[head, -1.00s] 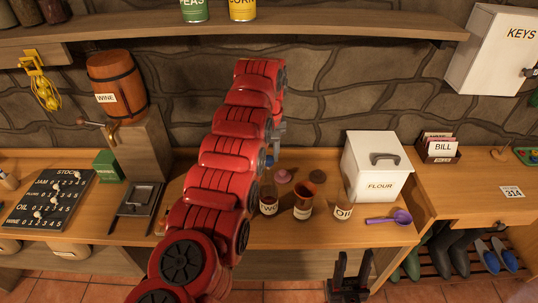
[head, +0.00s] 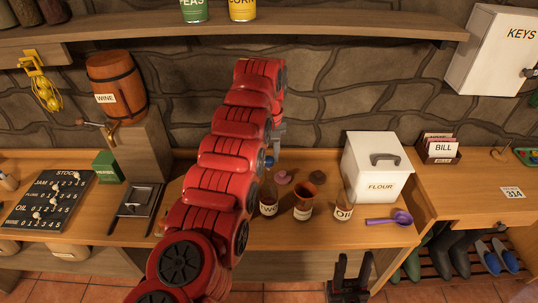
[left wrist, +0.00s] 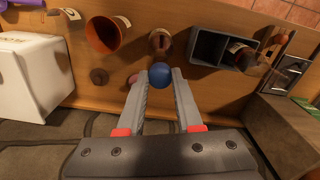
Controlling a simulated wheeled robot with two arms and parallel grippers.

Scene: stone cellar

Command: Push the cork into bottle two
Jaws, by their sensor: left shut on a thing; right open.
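My left gripper (left wrist: 160,88) is shut on the blue, ball-headed cork (left wrist: 160,75), held at its fingertips. In the head view the cork (head: 269,162) shows as a small blue spot beside my red arm. Bottle two (head: 268,203) stands on the bench, its label partly hidden by the arm. In the left wrist view bottle two (left wrist: 160,43) is just beyond the cork. I cannot tell whether the cork touches the bottle's mouth. My right gripper (head: 350,268) is open and empty in front of the bench.
A brown wine-labelled vessel (head: 303,205) and an oil bottle (head: 343,208) stand right of bottle two. A pink disc (head: 284,177) lies behind. The white flour bin (head: 378,165) and purple scoop (head: 390,218) are further right. A grey crate (left wrist: 207,48) holds another bottle (left wrist: 240,50).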

